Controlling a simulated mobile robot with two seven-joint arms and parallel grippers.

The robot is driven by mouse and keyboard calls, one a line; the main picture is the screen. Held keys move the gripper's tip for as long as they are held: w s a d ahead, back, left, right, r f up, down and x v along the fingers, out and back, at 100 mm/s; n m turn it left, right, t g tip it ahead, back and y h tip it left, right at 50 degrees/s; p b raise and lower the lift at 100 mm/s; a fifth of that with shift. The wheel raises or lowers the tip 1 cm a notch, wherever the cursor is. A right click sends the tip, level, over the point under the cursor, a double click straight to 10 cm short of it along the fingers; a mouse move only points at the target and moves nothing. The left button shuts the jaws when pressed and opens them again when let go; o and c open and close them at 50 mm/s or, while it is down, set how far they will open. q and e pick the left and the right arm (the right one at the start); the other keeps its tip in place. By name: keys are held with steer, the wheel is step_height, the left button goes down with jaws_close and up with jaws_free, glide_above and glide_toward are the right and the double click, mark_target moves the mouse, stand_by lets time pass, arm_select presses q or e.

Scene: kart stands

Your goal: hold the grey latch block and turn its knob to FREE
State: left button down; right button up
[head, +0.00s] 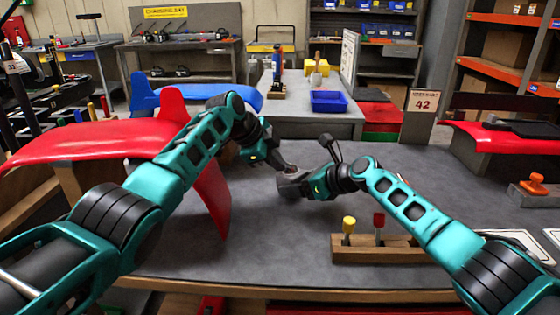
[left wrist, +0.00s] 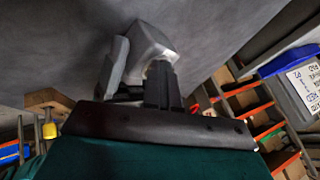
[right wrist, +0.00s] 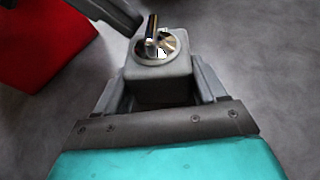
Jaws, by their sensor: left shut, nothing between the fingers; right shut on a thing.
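The grey latch block (right wrist: 162,80) is between the fingers of my right gripper (right wrist: 160,88), which is shut on it. In the head view the block (head: 289,186) is above the grey table, at my right gripper (head: 303,185). A silver knob (right wrist: 158,46) with a short upright bar is on the block's end; no FREE mark is readable. My left gripper (head: 282,167) is shut and empty; in the right wrist view a dark finger (right wrist: 117,10) reaches in from the upper left, close beside the knob. Contact cannot be told. The block also shows in the left wrist view (left wrist: 151,42).
A red panel (head: 212,190) stands left of my left gripper. A wooden holder (head: 375,252) with yellow and red knobs is at the front. A blue bin (head: 328,101) is behind. An orange-handled item (head: 537,184) lies far right. The middle of the grey table is clear.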

arm_select(q)
steer(key=shift+s+a+r, duration=0.1)
steer(key=shift+a, duration=0.4)
arm_select(e)
steer(key=shift+f, duration=0.25)
arm_select(q)
steer(key=v, duration=0.7)
steer(key=shift+d+r, duration=0.25)
steer(key=shift+r, duration=0.05)
arm_select(e)
steer(key=shift+w+d, duration=0.1)
steer(key=shift+c, duration=0.2)
arm_select(q)
steer(key=shift+s, duration=0.15)
arm_select(e)
steer(key=o, duration=0.9)
steer(key=shift+r, duration=0.1)
